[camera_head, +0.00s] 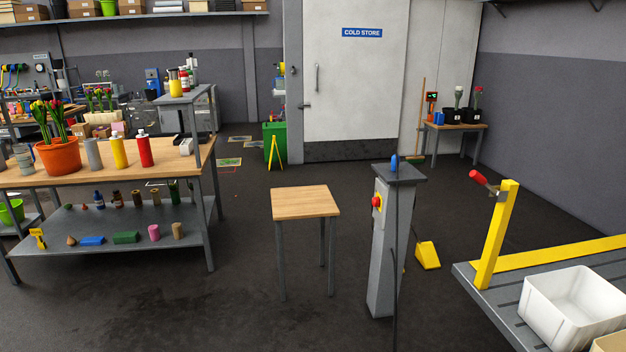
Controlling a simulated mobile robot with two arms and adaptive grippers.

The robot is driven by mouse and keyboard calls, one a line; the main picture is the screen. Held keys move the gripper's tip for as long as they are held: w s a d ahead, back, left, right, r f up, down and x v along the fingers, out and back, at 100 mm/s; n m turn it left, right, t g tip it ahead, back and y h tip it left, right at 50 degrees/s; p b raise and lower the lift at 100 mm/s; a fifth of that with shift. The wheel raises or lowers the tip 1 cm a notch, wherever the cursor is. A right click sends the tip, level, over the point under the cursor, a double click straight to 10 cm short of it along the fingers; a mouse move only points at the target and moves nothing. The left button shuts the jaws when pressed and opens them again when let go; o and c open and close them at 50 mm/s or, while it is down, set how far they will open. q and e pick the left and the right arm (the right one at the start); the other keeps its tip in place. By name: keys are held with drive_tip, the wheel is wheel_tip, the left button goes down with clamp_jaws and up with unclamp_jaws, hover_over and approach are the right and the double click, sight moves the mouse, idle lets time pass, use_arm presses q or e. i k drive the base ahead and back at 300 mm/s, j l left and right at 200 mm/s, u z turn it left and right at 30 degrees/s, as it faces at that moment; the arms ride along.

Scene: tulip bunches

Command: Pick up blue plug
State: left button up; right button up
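A small blue upright piece (394,162), which looks like the blue plug, stands on the flat top of a grey pedestal (384,250) right of the middle. A dark cable (394,290) runs down the pedestal's front side to the bottom of the view. Whether the blue piece sits in a socket is too small to tell. Neither of my grippers shows in this view.
At right is a bench with a yellow post (496,235) and white bin (575,305). A loaded workbench (95,178) is at left.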

sight(393, 158)
drive_tip(key=i+j+z, duration=0.25)
drive_tip(key=i+z, duration=0.15)
drive_tip(key=i+j+z, duration=0.35)
drive_tip(key=i+j, duration=0.2)
drive_tip(key=i, duration=0.2)
drive_tip(key=i+j, duration=0.2)
drive_tip(key=i, duration=0.2)
drive_tip(key=k+j+u, duration=0.05)
